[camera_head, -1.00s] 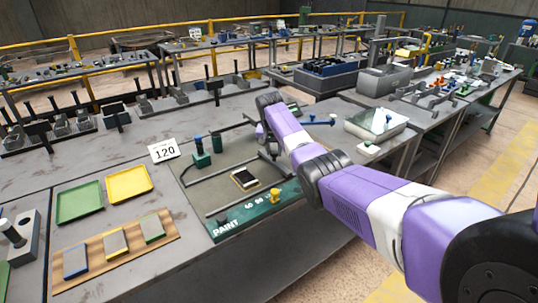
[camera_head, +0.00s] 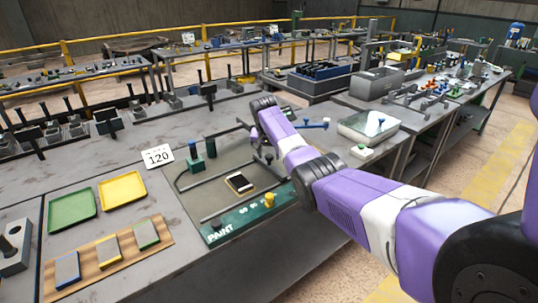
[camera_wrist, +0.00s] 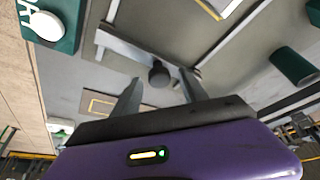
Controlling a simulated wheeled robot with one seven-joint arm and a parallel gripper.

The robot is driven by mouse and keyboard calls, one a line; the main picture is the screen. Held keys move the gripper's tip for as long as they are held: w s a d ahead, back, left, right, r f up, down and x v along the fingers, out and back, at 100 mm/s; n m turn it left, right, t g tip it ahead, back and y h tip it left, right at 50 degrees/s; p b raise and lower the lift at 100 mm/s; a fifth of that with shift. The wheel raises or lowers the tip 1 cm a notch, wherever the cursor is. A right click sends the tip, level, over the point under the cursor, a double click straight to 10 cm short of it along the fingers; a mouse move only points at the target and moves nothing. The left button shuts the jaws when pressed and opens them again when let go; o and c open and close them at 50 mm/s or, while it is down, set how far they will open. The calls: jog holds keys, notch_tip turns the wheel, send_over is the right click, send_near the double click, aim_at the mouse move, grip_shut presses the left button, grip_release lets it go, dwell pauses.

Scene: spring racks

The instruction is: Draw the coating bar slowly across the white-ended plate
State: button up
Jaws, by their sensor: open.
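A small dark plate with a pale frame (camera_head: 240,183) lies on the grey bed of the paint station (camera_head: 215,197). Part of a plate with a white edge (camera_wrist: 222,6) shows at the top of the wrist view. A grey bar (camera_wrist: 130,47) with a dark round knob crosses the wrist view; it looks like the coating bar. My gripper (camera_wrist: 160,76) is open, with the knob seen between its fingertips. I cannot tell whether the fingers touch it. In the head view my gripper (camera_head: 263,154) is over the far right of the bed, partly hidden by my arm.
A glass-topped box (camera_head: 368,127) is to the right.

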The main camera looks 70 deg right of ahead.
jog(key=v, duration=0.7)
jog(key=shift+a+r, duration=0.2)
jog(key=shift+r, duration=0.1)
dwell(0.5)
dwell(0.7)
